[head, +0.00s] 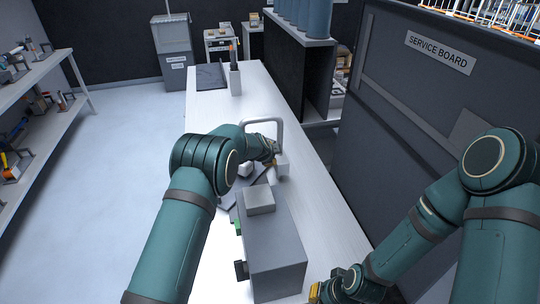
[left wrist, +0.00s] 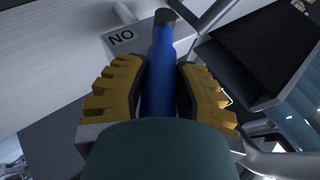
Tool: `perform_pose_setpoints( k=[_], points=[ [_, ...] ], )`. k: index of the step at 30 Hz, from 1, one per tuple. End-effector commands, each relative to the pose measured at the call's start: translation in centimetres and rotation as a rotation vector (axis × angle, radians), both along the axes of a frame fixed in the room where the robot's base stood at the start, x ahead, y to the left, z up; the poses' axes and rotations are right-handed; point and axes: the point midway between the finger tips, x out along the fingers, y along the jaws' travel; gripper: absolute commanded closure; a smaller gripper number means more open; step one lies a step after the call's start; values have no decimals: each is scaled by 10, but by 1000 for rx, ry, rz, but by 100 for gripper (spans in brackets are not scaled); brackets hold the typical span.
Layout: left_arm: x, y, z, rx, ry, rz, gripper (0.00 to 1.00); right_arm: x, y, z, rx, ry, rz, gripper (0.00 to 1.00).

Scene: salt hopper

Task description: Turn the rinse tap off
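A grey arched spout (head: 264,123), which looks like the rinse tap, stands on the long white counter in the head view. My left arm reaches over the counter, and its gripper (head: 270,152) is beside the spout, partly hidden by my own arm. In the left wrist view, the yellow fingers of my left gripper (left wrist: 160,90) lie close on both sides of a blue handle (left wrist: 161,65) with a dark tip and look shut on it. The handle is hidden in the head view. My right gripper (head: 318,292) is low at the bottom edge, mostly cut off; its opening is unclear.
The white counter (head: 210,105) runs away from me. A grey box machine (head: 275,245) stands on its near part. A dark service board (head: 400,140) borders the right side. A shelf (head: 50,70) stands at far left, with open floor between. A "NO" label (left wrist: 121,38) is near the handle.

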Motion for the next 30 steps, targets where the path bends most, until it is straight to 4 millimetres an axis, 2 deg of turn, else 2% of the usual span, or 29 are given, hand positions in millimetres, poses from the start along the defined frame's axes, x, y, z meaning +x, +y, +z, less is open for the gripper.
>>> perform_pose_setpoints(
  k=[11, 19, 30],
  points=[
    [2, -1, 0, -10, 14, -5, 100, 0, 0, -5, 0, 0, 0, 100],
    [11, -1, 4, -50, 129, -9, 100, 0, 0, -25, -2, 0, -3, 100],
    [21, 0, 11, -93, 266, -9, 100, 0, 0, -25, -3, 0, -4, 100]
  ],
)
